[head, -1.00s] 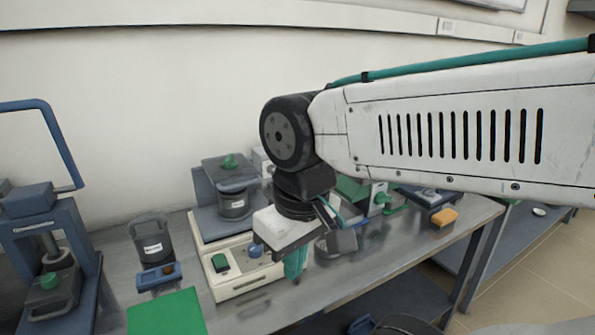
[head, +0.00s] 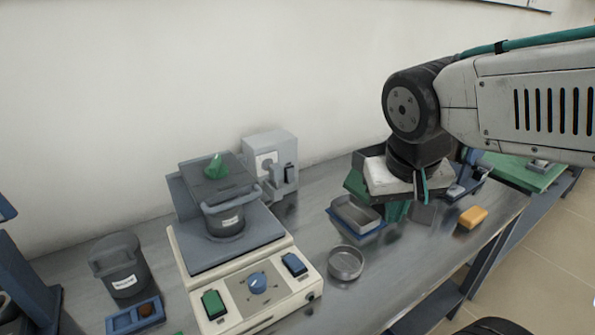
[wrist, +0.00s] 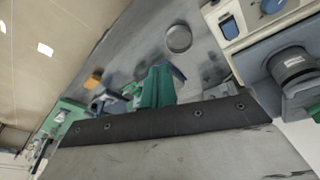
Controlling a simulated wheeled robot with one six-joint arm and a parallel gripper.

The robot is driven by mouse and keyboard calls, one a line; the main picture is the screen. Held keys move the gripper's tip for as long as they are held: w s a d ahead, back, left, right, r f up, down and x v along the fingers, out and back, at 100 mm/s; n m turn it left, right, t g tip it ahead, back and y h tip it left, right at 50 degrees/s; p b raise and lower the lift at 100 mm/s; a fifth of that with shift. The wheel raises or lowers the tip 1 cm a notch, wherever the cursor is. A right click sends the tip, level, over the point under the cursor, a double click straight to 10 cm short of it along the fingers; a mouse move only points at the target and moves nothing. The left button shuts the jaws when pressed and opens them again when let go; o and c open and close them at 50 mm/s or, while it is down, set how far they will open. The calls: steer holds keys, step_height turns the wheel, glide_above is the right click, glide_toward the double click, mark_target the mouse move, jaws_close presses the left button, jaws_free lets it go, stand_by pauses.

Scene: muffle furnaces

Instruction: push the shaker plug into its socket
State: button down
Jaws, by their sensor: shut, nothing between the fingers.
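The shaker (head: 187,254) has a cream body, a grey platform, a green switch, a blue knob and a blue switch. It also shows at the upper right of the wrist view (wrist: 262,32). A grey box (head: 270,160) with a pale square face and a blue switch stands behind it near the wall; it looks like the socket box. I cannot make out a plug or whether one sits in the box. My gripper (head: 396,211) has green fingers, shut and empty, over the bench to the right of the shaker. The fingers also show in the wrist view (wrist: 157,86).
A round metal dish (head: 346,263) lies right of the shaker. A metal pan (head: 356,213) in a blue tray is beside my gripper. A yellow block (head: 472,217) lies near the bench's right edge. A lidded grey pot (head: 120,267) and blue tray (head: 135,317) are left.

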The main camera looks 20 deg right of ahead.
steer(key=w+d+m+t+h, duration=0.25)
steer(key=w+d+m, duration=0.2)
steer(key=w, duration=0.55)
steer(key=m+t+y, duration=0.4)
steer(key=m+y, duration=0.2)
steer(key=m, duration=0.2)
glide_toward(280, 178)
step_height(280, 178, down, 4)
steer(key=w, duration=0.3)
steer(key=shift+w+a, duration=0.35)
steer(key=shift+w, duration=0.25)
